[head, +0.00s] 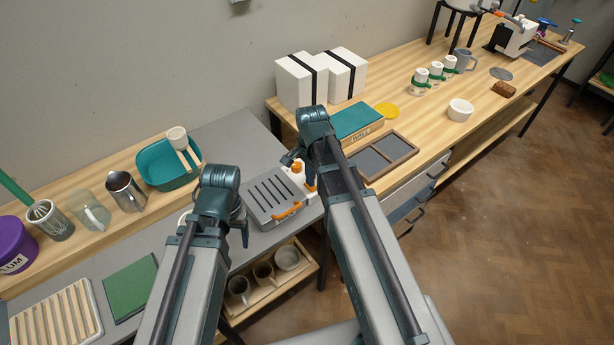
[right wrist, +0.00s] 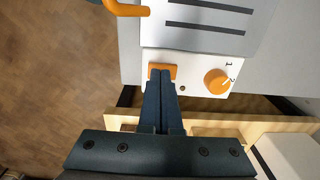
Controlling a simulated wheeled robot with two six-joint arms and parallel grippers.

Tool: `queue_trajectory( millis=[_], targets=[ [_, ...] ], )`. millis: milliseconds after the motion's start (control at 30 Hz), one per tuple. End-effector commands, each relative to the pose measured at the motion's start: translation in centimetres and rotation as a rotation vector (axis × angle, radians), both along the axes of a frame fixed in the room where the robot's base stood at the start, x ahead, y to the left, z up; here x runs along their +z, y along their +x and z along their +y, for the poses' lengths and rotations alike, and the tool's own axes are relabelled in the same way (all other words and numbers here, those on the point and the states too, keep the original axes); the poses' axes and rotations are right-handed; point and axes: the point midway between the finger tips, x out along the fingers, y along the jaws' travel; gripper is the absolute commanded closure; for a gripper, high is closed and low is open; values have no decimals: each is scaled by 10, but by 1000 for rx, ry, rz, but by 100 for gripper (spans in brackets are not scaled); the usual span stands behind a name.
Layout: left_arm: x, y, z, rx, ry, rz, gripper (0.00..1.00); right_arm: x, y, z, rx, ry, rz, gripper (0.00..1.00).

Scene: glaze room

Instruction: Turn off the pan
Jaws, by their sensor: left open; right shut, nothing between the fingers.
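The pan (head: 268,198) is a grey slotted unit with an orange handle (head: 288,211) on the grey counter. Its white control panel (right wrist: 212,62) fills the upper middle of the right wrist view. The panel carries an orange switch (right wrist: 168,69) and a round orange knob (right wrist: 216,81) with marks beside it. My right gripper (right wrist: 162,78) is shut and empty, its fingertips at the switch and covering part of it. I cannot tell whether they touch. In the head view my left gripper (head: 244,236) is mostly hidden by its wrist, open, beside the pan's left side.
A teal basin (head: 160,178), a metal pitcher (head: 120,190) and a green board (head: 131,287) lie to the left. Mugs (head: 263,271) stand on a low shelf.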

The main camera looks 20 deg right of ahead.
Motion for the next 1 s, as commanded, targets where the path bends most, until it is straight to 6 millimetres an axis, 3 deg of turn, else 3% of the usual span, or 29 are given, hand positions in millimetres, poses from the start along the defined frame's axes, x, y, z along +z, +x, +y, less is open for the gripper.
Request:
queue_trajectory(
  millis=[33,600,800,1000],
  targets=[
    [15,0,0,0,0,0,27,15,3,-2,0,0,-5,100],
    [107,0,0,-1,0,0,27,107,15,-5,1,0,-22,100],
    [125,0,0,-2,0,0,27,125,15,-4,1,0,-22,100],
    [126,0,0,-2,0,0,27,126,16,-4,1,0,-22,100]
  ],
)
